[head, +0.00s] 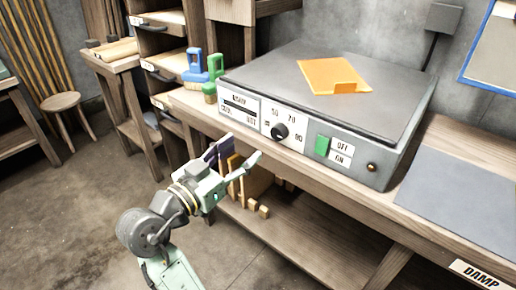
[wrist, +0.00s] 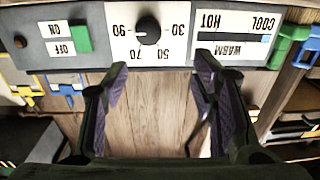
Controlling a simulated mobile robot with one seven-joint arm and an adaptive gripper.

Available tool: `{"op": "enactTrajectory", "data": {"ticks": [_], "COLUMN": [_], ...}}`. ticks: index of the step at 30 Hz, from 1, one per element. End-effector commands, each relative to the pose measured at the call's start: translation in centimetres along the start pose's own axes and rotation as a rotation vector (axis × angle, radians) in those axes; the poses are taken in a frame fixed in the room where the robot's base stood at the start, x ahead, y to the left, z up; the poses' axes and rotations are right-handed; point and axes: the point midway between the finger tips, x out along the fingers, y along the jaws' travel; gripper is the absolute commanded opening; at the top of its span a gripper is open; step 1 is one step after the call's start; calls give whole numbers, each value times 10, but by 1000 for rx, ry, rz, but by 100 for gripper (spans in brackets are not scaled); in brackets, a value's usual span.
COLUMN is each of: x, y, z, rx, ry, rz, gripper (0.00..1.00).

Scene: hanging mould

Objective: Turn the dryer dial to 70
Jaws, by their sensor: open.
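The dryer (head: 325,105) is a grey box on the wooden bench, with a white front panel. Its dial (head: 280,131) is a round black knob with the numbers 30, 50, 70 and 90 around it. The wrist view shows the dial (wrist: 148,30) upside down, between and beyond the fingertips; its pale mark appears to face left, near 90. My gripper (head: 243,153) is open and empty in front of the dryer, below and left of the dial. In the wrist view my gripper (wrist: 160,72) has its fingers spread apart, not touching the knob.
A green switch (head: 322,145) with OFF and ON labels is right of the dial. An orange piece (head: 335,77) lies on the dryer top. Blue and green brushes (head: 204,72) stand left of the dryer. The bench edge (head: 300,170) runs below the panel.

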Motion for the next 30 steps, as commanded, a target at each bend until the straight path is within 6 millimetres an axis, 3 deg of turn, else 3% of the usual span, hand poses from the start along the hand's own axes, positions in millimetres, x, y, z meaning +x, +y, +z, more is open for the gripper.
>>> {"op": "enactTrajectory", "data": {"ticks": [3,8,21,30], "x": [3,18,95,110], "y": [11,14,17,17], "z": [6,6,6,8], "rx": [1,-1,-1,1], "ry": [-16,-18,-18,-17], "rz": [47,56,52,48], "gripper": [52,52,52,52]}}
